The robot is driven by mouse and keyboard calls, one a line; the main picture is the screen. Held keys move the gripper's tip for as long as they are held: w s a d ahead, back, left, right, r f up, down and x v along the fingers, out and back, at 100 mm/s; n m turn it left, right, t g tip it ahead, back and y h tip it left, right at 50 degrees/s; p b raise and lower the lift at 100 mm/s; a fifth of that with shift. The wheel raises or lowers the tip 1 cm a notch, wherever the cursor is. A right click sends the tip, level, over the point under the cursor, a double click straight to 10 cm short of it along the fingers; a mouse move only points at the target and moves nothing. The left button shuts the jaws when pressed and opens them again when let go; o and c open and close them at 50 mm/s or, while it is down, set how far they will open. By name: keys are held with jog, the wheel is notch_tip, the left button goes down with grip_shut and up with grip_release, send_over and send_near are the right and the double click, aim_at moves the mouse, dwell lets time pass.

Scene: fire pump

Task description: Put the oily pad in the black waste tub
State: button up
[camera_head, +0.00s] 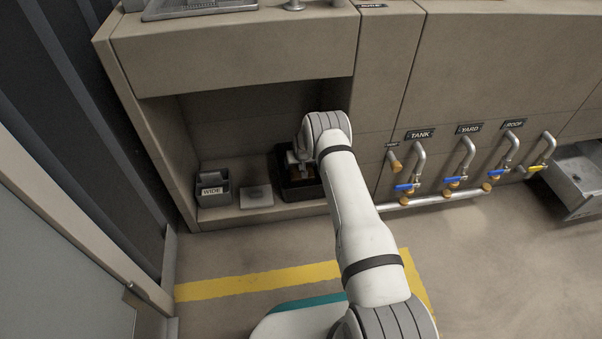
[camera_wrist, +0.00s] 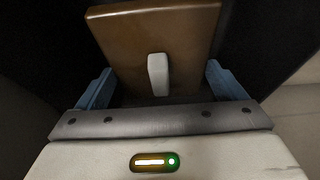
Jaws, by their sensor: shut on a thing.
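The oily pad (camera_wrist: 190,45) is a brown slab with a pale tab on its near face, seen in the wrist view. My gripper (camera_wrist: 160,82) has its two blue fingers at the pad's left and right sides and is shut on it. The black waste tub (camera_head: 303,194) stands on the floor of the low recess in the head view. My gripper (camera_head: 296,162) reaches down at the tub's opening. Dark surfaces surround the pad in the wrist view. My arm hides part of the tub, and whether the pad touches the tub's bottom cannot be told.
A grey bin labelled WIDE (camera_head: 213,190) and a flat grey plate (camera_head: 257,196) stand left of the tub in the recess. Pipes with blue-handled valves (camera_head: 455,180) line the panel at right. The floor in front is clear.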

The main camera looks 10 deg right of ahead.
aim_at(300, 169)
notch_tip(300, 169, down, 4)
jog(key=shift+r+b, duration=0.2)
jog(key=shift+b, duration=0.55)
jog(key=shift+r, duration=0.1)
jog(key=o, duration=0.8)
